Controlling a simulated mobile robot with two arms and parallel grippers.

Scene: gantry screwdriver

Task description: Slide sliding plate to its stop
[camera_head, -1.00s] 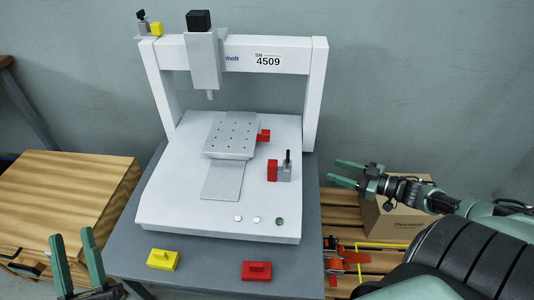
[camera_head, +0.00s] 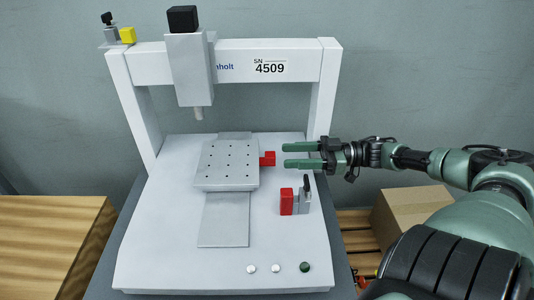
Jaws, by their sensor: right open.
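The sliding plate (camera_head: 227,165) is a grey plate with rows of small holes. It sits over a flat grey track (camera_head: 224,222) on the white machine base, near the back end of that track. A red handle (camera_head: 267,158) sticks out from its right side. My right gripper (camera_head: 284,155) is open, its two green fingers pointing left, just right of the red handle. A small gap seems to lie between the fingertips and the handle; I cannot tell if they touch. My left gripper is not in view.
The white gantry (camera_head: 292,68) spans the base, with a screwdriver head (camera_head: 189,70) above the plate. A red block and grey clamp (camera_head: 301,199) stand on the base in front of my right gripper. Several round buttons (camera_head: 276,268) lie at the front. A cardboard box (camera_head: 411,215) is at right.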

